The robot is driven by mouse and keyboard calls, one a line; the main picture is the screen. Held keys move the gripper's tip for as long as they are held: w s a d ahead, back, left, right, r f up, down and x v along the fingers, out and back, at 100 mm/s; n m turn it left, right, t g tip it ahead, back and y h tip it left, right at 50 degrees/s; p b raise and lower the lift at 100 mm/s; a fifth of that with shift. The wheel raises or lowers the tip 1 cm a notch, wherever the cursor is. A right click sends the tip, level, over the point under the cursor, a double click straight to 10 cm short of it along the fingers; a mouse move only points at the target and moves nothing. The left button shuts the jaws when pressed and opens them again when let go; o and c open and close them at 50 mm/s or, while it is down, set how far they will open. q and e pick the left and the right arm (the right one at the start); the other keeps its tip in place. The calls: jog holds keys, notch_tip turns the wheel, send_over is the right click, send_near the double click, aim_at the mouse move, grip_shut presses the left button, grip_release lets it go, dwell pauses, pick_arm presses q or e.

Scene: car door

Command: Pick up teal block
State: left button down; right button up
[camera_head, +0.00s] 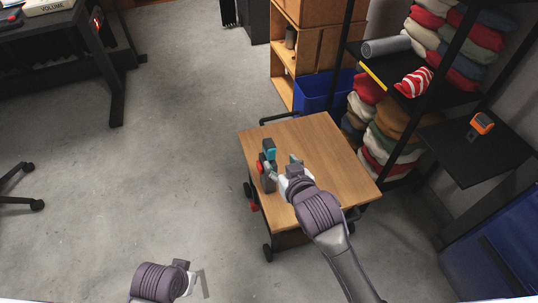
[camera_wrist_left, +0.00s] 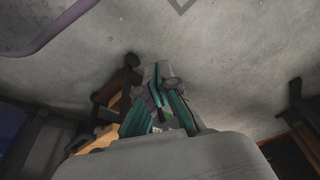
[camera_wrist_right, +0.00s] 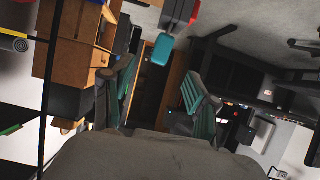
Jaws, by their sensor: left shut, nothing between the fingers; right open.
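The teal block (camera_head: 269,146) stands at the left side of the wooden cart top (camera_head: 318,150). It also shows in the right wrist view (camera_wrist_right: 163,50), ahead of the fingers and apart from them. My right gripper (camera_head: 280,168) is open over the cart's left part, just short of the block. Its teal-padded fingers are spread with nothing between them in the right wrist view (camera_wrist_right: 158,95). My left gripper (camera_head: 186,276) is low over the floor, left of the cart. It is shut and empty, its fingers close together in the left wrist view (camera_wrist_left: 164,85).
A red object (camera_head: 260,166) is partly hidden beside my right gripper. A black shelf with folded cloths (camera_head: 390,125) and a blue bin (camera_head: 322,92) stand behind the cart. A desk (camera_head: 60,45) is at the upper left. The floor (camera_head: 170,150) left of the cart is clear.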

aim_at(273, 153)
jog(key=b+x, duration=0.2)
jog(key=x, duration=0.6)
jog(key=shift+w+a+f, duration=0.1)
jog(key=shift+w, duration=0.05)
jog(key=b+x, duration=0.2)
jog(key=x, duration=0.2)
jog(key=shift+w+a+f, duration=0.2)
jog(key=shift+w, duration=0.1)
pick_arm(q)
jog(key=v, duration=0.6)
jog(key=shift+r+t, duration=0.2)
jog(key=shift+t, duration=0.1)
pick_arm(e)
grip_shut()
